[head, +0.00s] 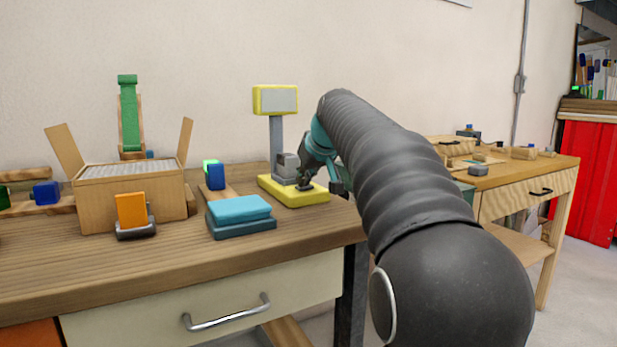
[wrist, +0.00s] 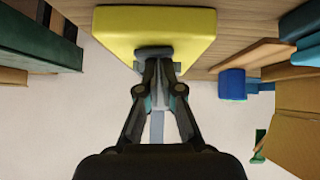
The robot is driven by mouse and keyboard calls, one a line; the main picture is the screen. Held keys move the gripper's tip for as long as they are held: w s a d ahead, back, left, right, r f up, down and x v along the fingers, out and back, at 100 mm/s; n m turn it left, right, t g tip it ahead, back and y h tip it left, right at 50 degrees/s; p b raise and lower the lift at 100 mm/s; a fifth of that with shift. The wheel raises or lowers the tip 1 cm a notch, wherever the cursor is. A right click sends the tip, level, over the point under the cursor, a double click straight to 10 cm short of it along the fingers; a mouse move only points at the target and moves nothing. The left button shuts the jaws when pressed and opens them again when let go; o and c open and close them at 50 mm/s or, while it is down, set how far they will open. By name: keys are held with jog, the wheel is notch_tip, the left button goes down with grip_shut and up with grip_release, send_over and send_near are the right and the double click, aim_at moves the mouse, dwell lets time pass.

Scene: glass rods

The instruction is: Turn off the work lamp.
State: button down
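The work lamp has a yellow base (head: 292,192), a grey post (head: 276,138) and a yellow-framed head (head: 275,99) with a plain grey panel that shows no clear glow. It stands at the bench's right end. A grey block (head: 286,165) sits on its base. My gripper (head: 305,184) is low over the base, right of the block. In the wrist view the yellow base (wrist: 170,28) is at the top, and the fingertips of my gripper (wrist: 159,62) are close together at a dark grey part (wrist: 153,52) on its edge. Whether they touch it is unclear.
Left of the lamp are a blue block (head: 216,177), a teal stack (head: 239,215), an orange block (head: 131,209) on a dark stand and a cardboard box (head: 97,204). A second bench (head: 530,178) stands to the right. The bench front is clear.

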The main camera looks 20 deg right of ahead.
jog(key=shift+f, duration=0.1)
jog(key=r+p, duration=0.2)
jog(key=r, duration=0.1)
jog(key=r+p, duration=0.2)
jog(key=shift+s+a, duration=0.15)
jog(key=shift+s, duration=0.1)
jog(key=v, duration=0.9)
jog(key=shift+s, duration=0.15)
jog(key=shift+f, duration=0.1)
jog(key=shift+s+d+h+b, duration=0.15)
jog(key=shift+d+h+b, duration=0.15)
jog(key=shift+d+b, duration=0.1)
